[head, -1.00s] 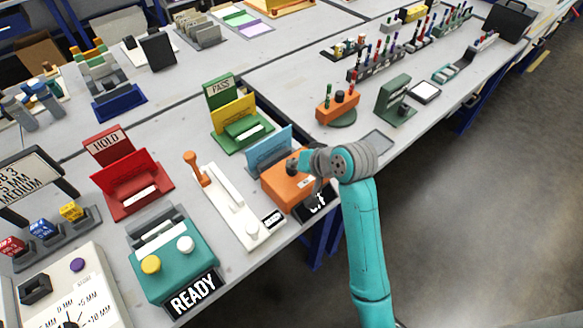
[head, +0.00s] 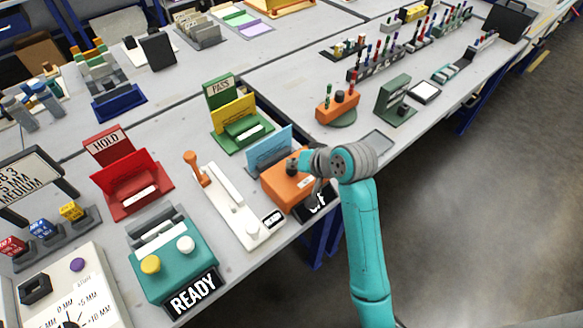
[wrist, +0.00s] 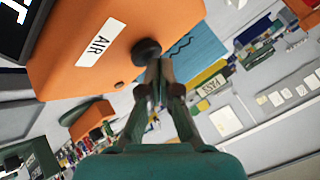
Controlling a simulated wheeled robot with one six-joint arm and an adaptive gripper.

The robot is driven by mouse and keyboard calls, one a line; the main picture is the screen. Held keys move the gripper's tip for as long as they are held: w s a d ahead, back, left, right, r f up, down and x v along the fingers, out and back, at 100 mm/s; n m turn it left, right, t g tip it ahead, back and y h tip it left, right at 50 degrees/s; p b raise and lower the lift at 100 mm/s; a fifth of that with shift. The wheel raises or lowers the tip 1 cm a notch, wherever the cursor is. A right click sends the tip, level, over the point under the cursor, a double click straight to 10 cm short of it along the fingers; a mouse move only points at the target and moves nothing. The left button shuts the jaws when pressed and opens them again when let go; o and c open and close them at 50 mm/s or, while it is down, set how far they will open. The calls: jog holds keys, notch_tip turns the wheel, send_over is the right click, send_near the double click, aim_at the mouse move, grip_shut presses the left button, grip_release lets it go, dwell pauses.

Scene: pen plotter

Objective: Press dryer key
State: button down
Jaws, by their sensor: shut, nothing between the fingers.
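The dryer is an orange box (head: 285,183) near the front edge of the bench. In the wrist view its orange face (wrist: 85,65) carries a white AIR label (wrist: 101,43). A round black key (wrist: 146,51) sticks out of that face. My gripper (wrist: 158,77) is shut and empty, with its fingertips right at the key; I cannot tell whether they touch it. In the head view my wrist hides part of the dryer. A black sign (head: 317,202) with partly hidden white lettering is at the dryer's front.
An orange pen holder (head: 338,107) stands beyond my wrist.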

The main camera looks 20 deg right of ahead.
aim_at(294, 171)
dwell(0.4)
jog(key=shift+f, duration=0.45)
jog(key=shift+r, duration=0.4)
dwell(0.3)
jog(key=shift+r, duration=3.05)
